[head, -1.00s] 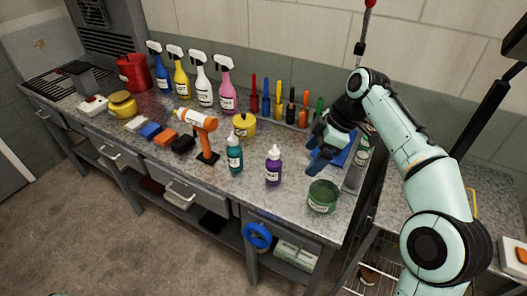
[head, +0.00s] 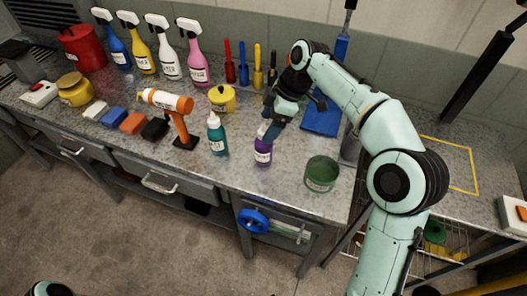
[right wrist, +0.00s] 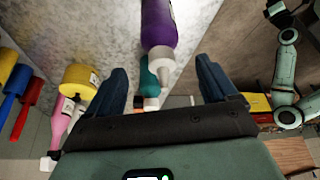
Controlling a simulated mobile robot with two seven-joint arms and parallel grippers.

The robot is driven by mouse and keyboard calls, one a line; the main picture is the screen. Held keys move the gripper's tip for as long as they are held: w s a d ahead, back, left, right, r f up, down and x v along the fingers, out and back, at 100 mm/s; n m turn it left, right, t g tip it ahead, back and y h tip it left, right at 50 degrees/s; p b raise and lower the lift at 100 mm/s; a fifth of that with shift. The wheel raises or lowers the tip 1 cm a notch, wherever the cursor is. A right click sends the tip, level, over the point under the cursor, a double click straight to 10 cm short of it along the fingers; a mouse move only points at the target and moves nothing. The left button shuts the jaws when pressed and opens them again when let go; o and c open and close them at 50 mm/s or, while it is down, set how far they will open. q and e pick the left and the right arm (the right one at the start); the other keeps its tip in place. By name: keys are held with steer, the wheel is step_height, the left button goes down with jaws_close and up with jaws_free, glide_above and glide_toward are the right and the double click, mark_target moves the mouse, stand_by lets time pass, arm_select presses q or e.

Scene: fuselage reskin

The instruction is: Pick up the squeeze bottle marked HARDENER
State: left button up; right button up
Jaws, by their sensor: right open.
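Two squeeze bottles with white tips stand on the grey workbench (head: 225,176): a purple one (head: 263,153) and a teal one (head: 217,138). Their labels are too small to read, so I cannot tell which is marked HARDENER. My right gripper (head: 284,122) is open and empty, just behind and above the purple bottle. One finger partly overlaps that bottle's top in the head view. In the right wrist view the purple bottle (right wrist: 160,25) lies ahead, with its tip between the open fingers (right wrist: 160,82); the teal bottle (right wrist: 148,80) shows behind it. My left gripper is not in view.
A green tin (head: 321,174) stands right of the purple bottle. An orange-and-white tool (head: 176,112) on a black stand is left of the teal bottle. A yellow tin (head: 222,98), a blue mat (head: 321,118) and several spray bottles are further back. The front edge is clear.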

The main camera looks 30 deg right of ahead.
mark_target(264, 150)
steer(key=x, duration=0.4)
steer(key=shift+s+f+b, duration=0.25)
steer(key=shift+f+b, duration=0.05)
steer(key=shift+b, duration=0.1)
steer(key=shift+w+a+f, duration=0.15)
steer(key=shift+f, duration=0.2)
